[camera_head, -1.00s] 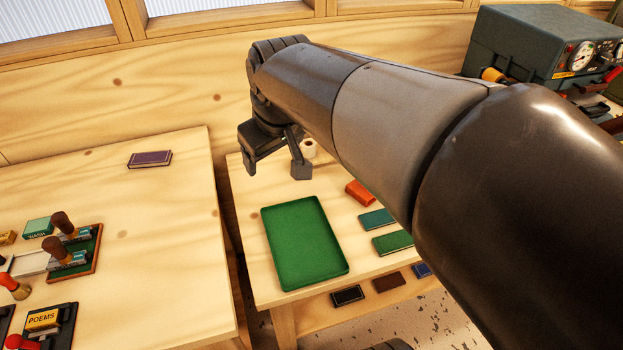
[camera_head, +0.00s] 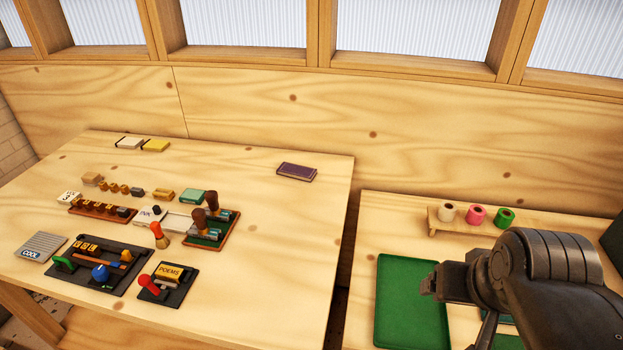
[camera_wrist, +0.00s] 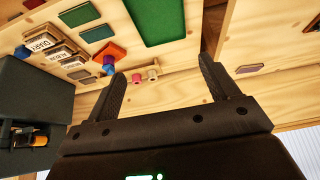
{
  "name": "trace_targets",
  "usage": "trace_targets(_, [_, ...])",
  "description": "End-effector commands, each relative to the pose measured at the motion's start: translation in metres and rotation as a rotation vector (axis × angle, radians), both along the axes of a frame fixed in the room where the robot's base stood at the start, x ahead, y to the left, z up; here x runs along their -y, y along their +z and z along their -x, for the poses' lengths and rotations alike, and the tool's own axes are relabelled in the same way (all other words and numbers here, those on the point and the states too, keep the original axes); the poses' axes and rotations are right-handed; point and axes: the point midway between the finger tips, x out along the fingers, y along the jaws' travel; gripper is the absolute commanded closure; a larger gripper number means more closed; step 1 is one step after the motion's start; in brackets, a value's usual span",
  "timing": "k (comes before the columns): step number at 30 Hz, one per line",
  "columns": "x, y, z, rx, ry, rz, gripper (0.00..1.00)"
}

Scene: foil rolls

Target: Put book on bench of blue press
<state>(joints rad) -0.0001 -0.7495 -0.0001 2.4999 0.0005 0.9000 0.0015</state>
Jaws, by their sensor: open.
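A closed purple book (camera_head: 296,171) lies flat near the back right corner of the left table; it also shows in the wrist view (camera_wrist: 249,68). My gripper (camera_head: 458,305) is open over the right table, apart from the purple book. In the wrist view its two fingers (camera_wrist: 162,68) are spread with nothing between them. A dark box-shaped machine (camera_wrist: 35,95) stands at the wrist view's left; I cannot tell that it is the blue press.
A green tray (camera_head: 412,258) lies on the right table. A small wooden stand (camera_head: 437,228) with white, pink and green rolls is behind it. Stamps, brushes and tool trays crowd the left table's middle. A gap separates the tables. Bare wood surrounds the purple book.

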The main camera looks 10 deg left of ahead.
Motion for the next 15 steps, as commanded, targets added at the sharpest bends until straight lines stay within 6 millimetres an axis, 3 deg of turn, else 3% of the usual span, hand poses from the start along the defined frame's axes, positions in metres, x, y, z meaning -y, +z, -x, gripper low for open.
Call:
trace_targets(5, [-0.008, 0.008, -0.018, -0.017, -0.032, -0.042, 0.20])
trace_targets(15, [-0.057, 0.032, -0.113, -0.117, -0.205, -0.274, 0.20])
